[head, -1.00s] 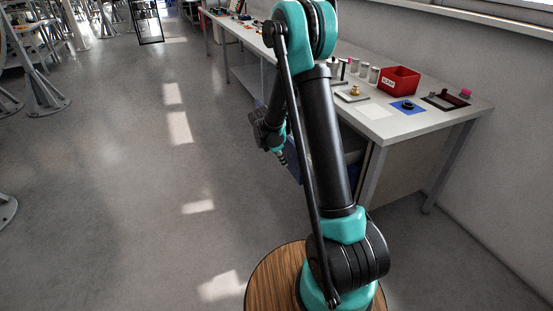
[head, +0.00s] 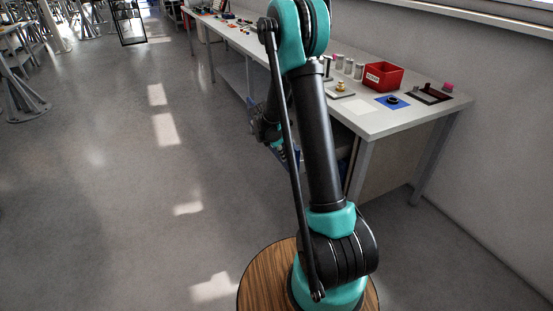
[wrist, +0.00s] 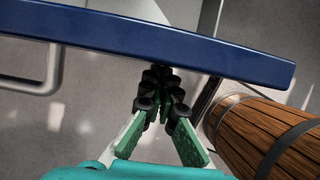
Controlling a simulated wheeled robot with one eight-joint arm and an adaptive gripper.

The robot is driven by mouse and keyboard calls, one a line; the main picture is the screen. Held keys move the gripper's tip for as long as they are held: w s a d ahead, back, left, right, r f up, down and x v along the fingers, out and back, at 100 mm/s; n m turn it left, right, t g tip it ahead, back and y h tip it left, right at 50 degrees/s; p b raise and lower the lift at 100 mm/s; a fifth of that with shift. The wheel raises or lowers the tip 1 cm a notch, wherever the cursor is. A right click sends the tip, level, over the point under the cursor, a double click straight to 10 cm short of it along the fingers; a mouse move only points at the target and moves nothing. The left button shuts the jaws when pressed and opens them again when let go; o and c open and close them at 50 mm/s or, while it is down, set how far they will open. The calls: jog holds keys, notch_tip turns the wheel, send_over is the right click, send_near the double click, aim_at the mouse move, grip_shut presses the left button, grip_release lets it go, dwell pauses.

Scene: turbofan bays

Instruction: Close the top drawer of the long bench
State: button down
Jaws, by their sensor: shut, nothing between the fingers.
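The long bench (head: 408,123) runs along the wall at the right in the head view, with a pale top. The blue drawer front (wrist: 190,45) crosses the upper part of the wrist view, with a grey bar handle (wrist: 38,85) at its left. In the head view my arm hides most of the drawer. My gripper (wrist: 160,78) is shut and empty. Its fingertips are at the drawer front's lower edge in the wrist view, right of the handle; I cannot tell whether they touch it.
On the bench top stand a red bin (head: 383,77), a blue mat (head: 392,101) with a dark round part, a dark frame (head: 428,93) and several grey cylinders. A bench leg (head: 360,170) stands right of my arm.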

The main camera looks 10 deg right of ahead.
jog(key=w+d, duration=0.2)
jog(key=d, duration=0.7)
jog(key=w+d, duration=0.3)
jog(key=d, duration=0.6)
jog(key=w+d, duration=0.2)
jog(key=d, duration=0.8)
jog(key=shift+w, duration=0.2)
